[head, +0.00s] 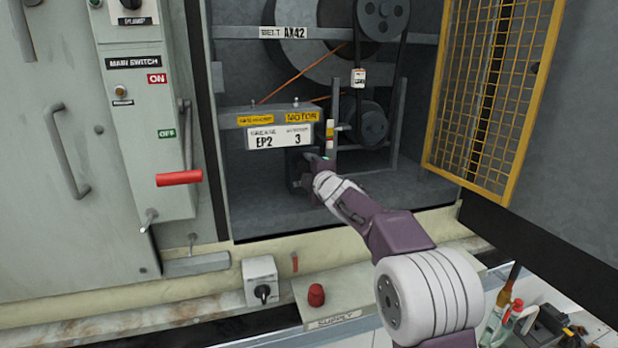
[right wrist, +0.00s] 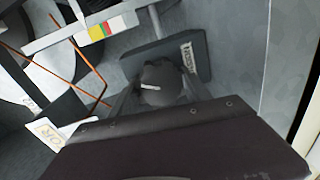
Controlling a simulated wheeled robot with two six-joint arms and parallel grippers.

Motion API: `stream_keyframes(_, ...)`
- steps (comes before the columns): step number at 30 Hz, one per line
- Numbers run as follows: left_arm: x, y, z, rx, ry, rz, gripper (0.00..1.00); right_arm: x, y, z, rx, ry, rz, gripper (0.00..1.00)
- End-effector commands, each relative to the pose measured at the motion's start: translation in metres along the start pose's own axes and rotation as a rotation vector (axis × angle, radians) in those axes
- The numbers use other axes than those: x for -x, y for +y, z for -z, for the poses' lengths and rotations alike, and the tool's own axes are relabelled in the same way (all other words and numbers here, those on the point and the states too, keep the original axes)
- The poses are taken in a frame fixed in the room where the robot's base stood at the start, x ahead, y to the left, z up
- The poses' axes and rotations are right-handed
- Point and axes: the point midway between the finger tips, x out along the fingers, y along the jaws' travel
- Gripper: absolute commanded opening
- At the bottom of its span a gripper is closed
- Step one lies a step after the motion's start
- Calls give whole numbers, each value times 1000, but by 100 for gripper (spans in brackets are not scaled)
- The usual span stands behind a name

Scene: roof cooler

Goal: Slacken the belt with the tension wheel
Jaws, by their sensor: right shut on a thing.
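The tension wheel (right wrist: 160,85) is a dark round knob with a white mark in the right wrist view. My right gripper (right wrist: 158,98) is shut on it, with one finger on each side. In the head view my right gripper (head: 312,166) reaches into the open cabinet below the motor label, and its own hand and arm mostly hide the wheel. The black belt (head: 357,45) runs down from the upper pulley (head: 383,14) to the lower pulley (head: 372,126). A red, yellow and green scale (head: 330,134) stands just above my gripper. My left gripper is not in view.
A yellow mesh guard door (head: 490,90) stands open at the right. A panel with a red-handled main switch (head: 179,178) is at the left. A supply box with a red button (head: 316,295) sits below the cabinet. Bottles and tools lie at the lower right.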

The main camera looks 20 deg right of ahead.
Motion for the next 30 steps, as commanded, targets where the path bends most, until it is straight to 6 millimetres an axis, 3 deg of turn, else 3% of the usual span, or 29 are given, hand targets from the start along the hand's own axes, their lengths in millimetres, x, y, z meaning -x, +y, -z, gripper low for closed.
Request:
stream_keyframes(1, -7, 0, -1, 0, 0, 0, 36, -1, -7, 0, 39, -5, 7, 15)
stream_keyframes(15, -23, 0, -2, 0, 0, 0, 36, -1, -6, 0, 331, -41, 12, 15)
stream_keyframes(30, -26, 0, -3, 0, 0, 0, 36, -1, -6, 0, 400, -48, 15, 15)
